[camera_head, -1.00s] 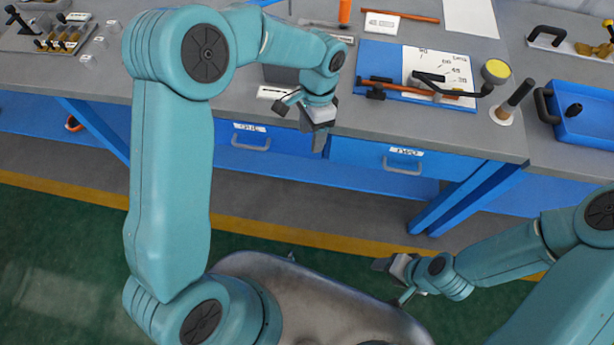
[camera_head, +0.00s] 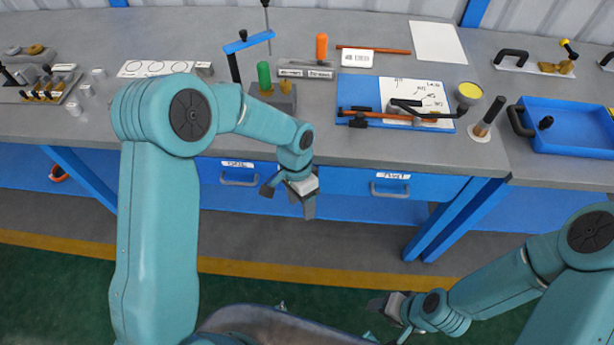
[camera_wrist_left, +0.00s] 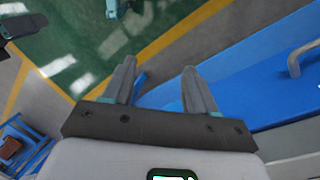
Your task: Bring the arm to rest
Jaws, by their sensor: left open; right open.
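My left arm (camera_head: 160,225) comes in from the left, bends at the elbow and reaches toward the bench front. My left gripper (camera_head: 292,200) hangs in front of the bench drawers, just below the table edge, pointing down. In the left wrist view its two fingers (camera_wrist_left: 160,90) are apart with nothing between them; floor and a blue bench part show beyond. My right gripper (camera_head: 385,306) is at the lower right, over the floor, well clear of the bench. Its fingers are small in the head view and it shows nothing held.
The grey bench (camera_head: 335,150) carries a blue board (camera_head: 385,85) with a paper and tools, a blue tray (camera_head: 570,135), a green-handled piece (camera_head: 264,76) and an orange-handled piece (camera_head: 322,47). Drawer handles (camera_head: 390,188) stick out near my left gripper. The floor (camera_head: 60,290) in front is free.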

